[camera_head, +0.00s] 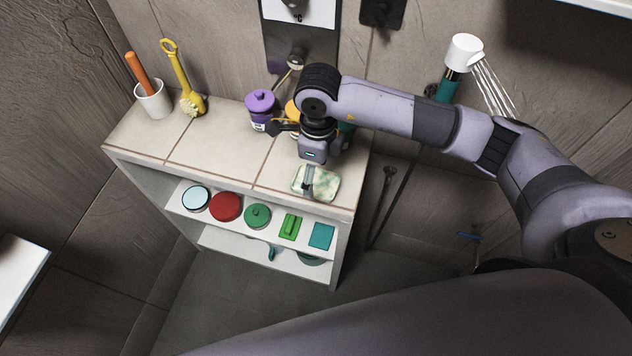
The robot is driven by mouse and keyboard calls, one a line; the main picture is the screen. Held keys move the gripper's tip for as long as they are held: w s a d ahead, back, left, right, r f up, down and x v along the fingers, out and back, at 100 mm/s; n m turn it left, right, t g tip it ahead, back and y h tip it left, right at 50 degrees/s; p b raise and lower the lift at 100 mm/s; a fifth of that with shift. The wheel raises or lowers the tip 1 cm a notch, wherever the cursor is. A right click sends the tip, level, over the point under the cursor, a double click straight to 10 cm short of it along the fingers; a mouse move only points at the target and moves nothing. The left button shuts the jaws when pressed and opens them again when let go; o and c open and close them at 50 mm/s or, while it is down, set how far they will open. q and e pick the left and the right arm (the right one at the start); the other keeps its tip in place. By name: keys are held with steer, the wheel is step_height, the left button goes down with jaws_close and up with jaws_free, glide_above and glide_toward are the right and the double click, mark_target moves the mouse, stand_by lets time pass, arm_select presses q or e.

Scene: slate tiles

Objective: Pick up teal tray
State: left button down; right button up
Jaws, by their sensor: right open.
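A flat teal square thing (321,236), which looks like the teal tray, lies at the right end of the white unit's upper shelf. My right gripper (308,185) is above the unit's tiled top, up and slightly left of the teal thing and apart from it. It is open, and its fingertips are at a pale green and white marbled block (325,184). I cannot tell whether they touch the block. My left gripper is not in view.
The upper shelf (178,197) also holds a pale blue round thing (196,198), a red one (226,207), a green lidded one (257,216) and a green block (290,227). A purple jar (262,109), white cup (153,99) and yellow brush (187,89) stand on top.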

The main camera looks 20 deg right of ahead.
mark_target(316, 184)
steer(key=f+b, duration=0.1)
steer(key=f, duration=0.1)
steer(key=w+f+b, duration=0.1)
steer(key=f, duration=0.1)
steer(key=shift+f, duration=0.4)
steer(key=shift+s+r, duration=0.1)
steer(key=shift+c, duration=0.5)
steer(key=c, duration=1.1)
